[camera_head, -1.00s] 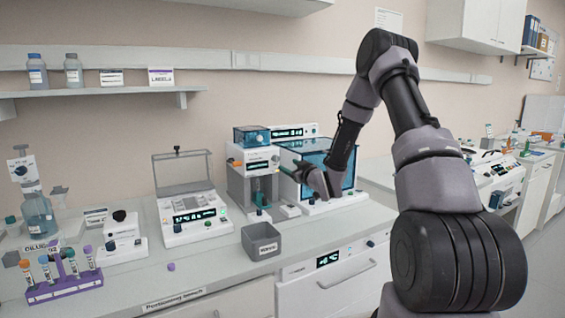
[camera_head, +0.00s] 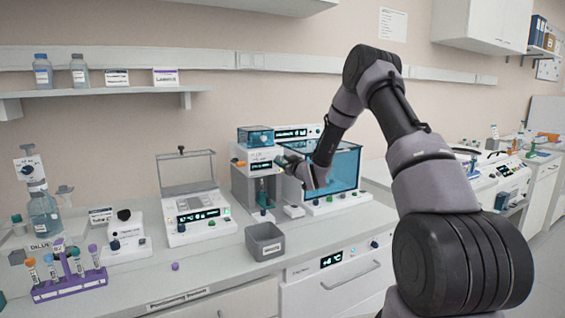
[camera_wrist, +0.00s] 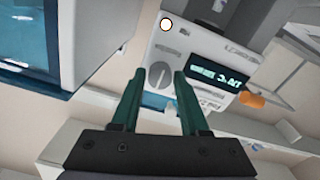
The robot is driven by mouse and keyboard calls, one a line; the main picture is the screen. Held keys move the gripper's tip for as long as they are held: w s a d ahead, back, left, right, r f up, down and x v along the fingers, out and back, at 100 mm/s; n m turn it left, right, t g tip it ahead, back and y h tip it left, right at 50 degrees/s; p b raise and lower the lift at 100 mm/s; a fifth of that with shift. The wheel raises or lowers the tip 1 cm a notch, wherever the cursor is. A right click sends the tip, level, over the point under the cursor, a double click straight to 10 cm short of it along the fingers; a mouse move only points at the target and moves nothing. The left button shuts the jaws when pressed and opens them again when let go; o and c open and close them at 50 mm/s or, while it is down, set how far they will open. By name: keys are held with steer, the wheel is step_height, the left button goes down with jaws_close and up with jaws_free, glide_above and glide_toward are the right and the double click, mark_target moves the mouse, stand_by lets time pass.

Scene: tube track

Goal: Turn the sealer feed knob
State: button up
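The sealer (camera_head: 258,165) is a grey and white bench unit with a small lit display, a blue-topped box and an orange part on its left side. In the wrist view its white panel (camera_wrist: 205,45) carries a round grey knob (camera_wrist: 159,76) with a lighter pointer line, beside a display. Lettering on the panel is too small to read. My gripper (camera_wrist: 159,72) is open and empty, its two dark green fingers pointing at the panel. The knob appears between the fingertips; I cannot tell whether they touch it. In the head view my gripper (camera_head: 303,172) is beside the sealer's right side.
A blue-windowed cabinet (camera_head: 343,170) stands right behind my gripper. A grey bin (camera_head: 265,241) and a scale-like unit (camera_head: 197,215) stand to the left. A purple tube rack (camera_head: 70,287) is at the front left. The bench front between rack and bin is mostly clear.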

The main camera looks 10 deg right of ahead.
jaws_close()
steer(key=shift+m, duration=0.3)
steer(key=m, duration=0.3)
steer(key=shift+m, duration=0.4)
steer(key=m, duration=0.4)
steer(key=shift+f+m, duration=0.1)
steer(key=shift+m, duration=0.2)
steer(key=m, duration=0.4)
steer(key=shift+m, duration=2.4)
